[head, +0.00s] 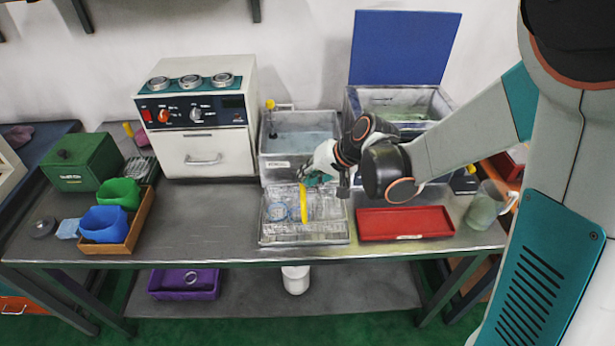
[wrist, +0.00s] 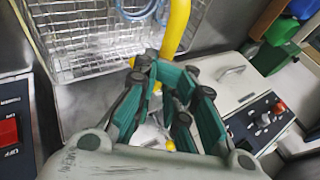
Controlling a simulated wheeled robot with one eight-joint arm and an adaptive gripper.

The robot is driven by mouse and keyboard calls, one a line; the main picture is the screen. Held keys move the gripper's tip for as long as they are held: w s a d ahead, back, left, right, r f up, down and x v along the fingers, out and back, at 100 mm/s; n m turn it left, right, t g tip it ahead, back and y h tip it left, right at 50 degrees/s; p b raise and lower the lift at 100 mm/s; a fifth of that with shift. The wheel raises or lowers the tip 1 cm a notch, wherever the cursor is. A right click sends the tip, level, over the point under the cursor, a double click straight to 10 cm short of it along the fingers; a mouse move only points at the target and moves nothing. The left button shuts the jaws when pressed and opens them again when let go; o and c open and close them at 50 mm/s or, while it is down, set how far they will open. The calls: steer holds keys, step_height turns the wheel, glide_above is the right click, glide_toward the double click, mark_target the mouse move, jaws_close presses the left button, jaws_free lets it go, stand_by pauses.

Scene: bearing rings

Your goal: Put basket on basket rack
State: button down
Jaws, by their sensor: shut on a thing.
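The wire basket (head: 325,207) with an upright yellow handle (head: 303,203) is at the front middle of the workbench, in front of a metal basin. A blue ring (head: 278,212) lies in it. My gripper (head: 318,177) is at the top of the handle. In the wrist view, the green finger pads of my gripper (wrist: 165,100) are closed around the yellow handle (wrist: 177,28), and the wire basket (wrist: 85,40) fills the upper left. I cannot clearly tell a separate basket rack from the wirework, nor whether the basket touches what is below it.
A metal basin (head: 298,133) stands behind the basket, and a second tank (head: 440,105) with a raised blue lid is to its right. A red tray (head: 405,223) lies right of the basket. A white machine (head: 203,125) stands back left. Bare bench lies left of the basket.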

steer(key=shift+a+f, duration=0.2)
stand_by(0.4)
steer(key=c, duration=1.4)
jaws_free()
step_height(320, 180, up, 11)
steer(key=p, duration=0.7)
